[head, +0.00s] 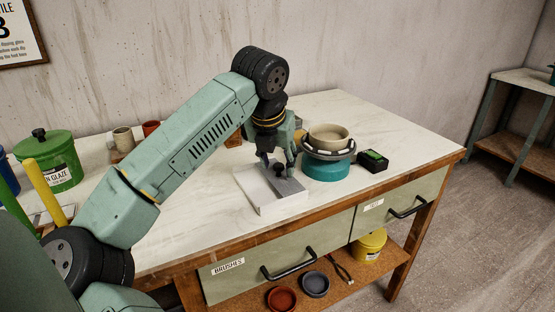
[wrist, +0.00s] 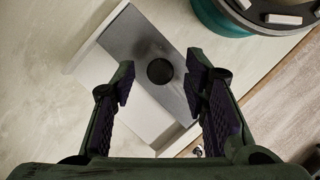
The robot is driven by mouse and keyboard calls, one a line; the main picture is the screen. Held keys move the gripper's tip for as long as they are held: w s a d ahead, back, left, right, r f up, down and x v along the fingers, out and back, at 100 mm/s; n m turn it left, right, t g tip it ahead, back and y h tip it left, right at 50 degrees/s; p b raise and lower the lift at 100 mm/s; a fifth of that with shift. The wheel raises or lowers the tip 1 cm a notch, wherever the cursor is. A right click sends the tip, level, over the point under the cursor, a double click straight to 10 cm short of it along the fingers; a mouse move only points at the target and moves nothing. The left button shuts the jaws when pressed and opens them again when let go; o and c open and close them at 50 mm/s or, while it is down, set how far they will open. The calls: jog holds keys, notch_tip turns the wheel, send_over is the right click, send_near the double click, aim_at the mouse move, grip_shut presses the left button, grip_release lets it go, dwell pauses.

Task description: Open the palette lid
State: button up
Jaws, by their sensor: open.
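The palette is a white box (head: 256,190) on the table, left of the turquoise wheel in the head view. Its grey lid (head: 290,187) lies on top, with a round black knob (head: 279,169). In the wrist view the grey lid (wrist: 133,38) covers part of the white box (wrist: 103,65), and the knob (wrist: 160,71) shows near the picture's middle. My gripper (head: 276,161) points down over the lid. In the wrist view my gripper (wrist: 160,88) is open, with its fingers apart on either side of the knob. I cannot tell whether they touch the lid.
A turquoise wheel (head: 325,168) carrying a beige bowl (head: 328,133) stands close to the right of the box. A small black box (head: 373,161) is further right. A green glaze bucket (head: 50,160) and cups stand at the left. The tabletop in front of the bucket is partly hidden by my arm.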

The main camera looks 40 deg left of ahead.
grip_shut()
dwell(0.5)
dwell(0.3)
